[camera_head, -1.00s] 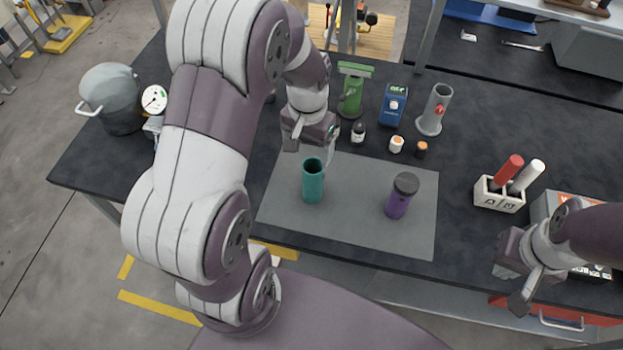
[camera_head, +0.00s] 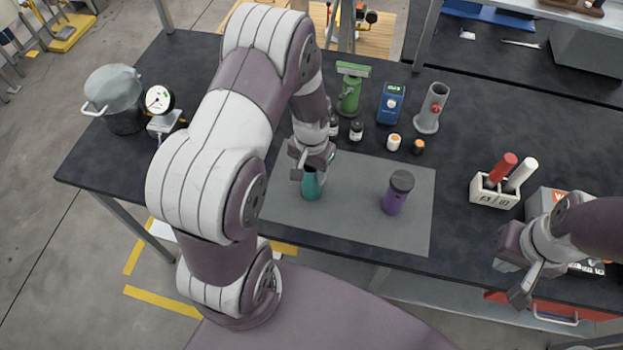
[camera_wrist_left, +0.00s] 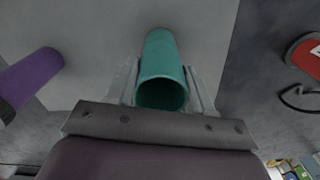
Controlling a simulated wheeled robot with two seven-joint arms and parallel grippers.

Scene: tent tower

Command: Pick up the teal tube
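The teal tube (camera_head: 311,187) stands upright on the grey mat (camera_head: 359,222), its top partly hidden by my left gripper in the head view. In the left wrist view the tube (camera_wrist_left: 161,70) shows its open rim between the two fingers. My left gripper (camera_head: 312,170) is open around the upper part of the tube, one finger on each side, close to its wall. Any contact is too small to tell. My right gripper (camera_head: 520,282) is over the table's front right; its fingers are not clear enough to judge.
A purple tube with a dark cap (camera_head: 397,193) stands on the mat to the right. Small bottles, a green stand (camera_head: 350,92) and a blue device (camera_head: 391,103) are behind. A white holder (camera_head: 494,192) with red and white tubes stands further right. A grey pot (camera_head: 117,98) is at left.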

